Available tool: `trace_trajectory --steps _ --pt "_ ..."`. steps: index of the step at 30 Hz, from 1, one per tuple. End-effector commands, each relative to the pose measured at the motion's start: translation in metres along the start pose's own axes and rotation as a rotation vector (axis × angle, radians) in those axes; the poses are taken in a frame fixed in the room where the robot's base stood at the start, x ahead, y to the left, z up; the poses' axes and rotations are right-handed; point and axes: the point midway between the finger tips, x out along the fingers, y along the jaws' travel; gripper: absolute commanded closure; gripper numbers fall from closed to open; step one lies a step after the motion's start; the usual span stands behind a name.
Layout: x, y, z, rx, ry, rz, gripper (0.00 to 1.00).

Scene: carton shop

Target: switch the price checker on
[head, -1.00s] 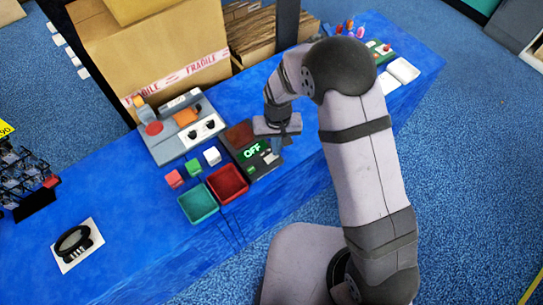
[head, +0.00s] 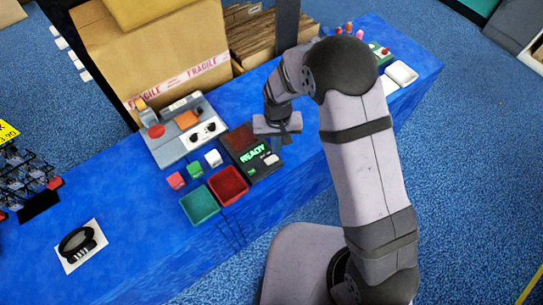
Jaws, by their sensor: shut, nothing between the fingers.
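The price checker (head: 240,140) is a dark box on the blue counter. Its screen (head: 253,155) shows "READY" in green letters. A dark red panel lies at its back, and a small light-coloured part (head: 271,160) shows near its right front corner. My gripper (head: 283,136) is shut and empty, pointing down over the right side of the price checker. Its fingertips are dark against the box, so I cannot tell whether they touch it.
Left of the checker are green (head: 200,205) and red (head: 229,185) trays, small cubes (head: 195,170) and a grey device (head: 182,130). A large carton (head: 150,55) stands behind. White trays (head: 402,73) sit at the right end.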

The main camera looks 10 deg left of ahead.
Motion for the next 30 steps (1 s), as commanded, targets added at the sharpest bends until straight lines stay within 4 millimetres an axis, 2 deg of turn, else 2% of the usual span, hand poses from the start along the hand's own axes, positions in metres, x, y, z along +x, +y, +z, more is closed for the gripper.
trace_trajectory --steps 1,15,30 --pt "-0.007 0.0 0.0 0.0 0.0 0.0 1.0" --pt "-0.04 0.0 0.0 0.0 -0.001 0.0 1.0" --pt "-0.043 0.0 0.0 0.0 -0.001 0.0 1.0"
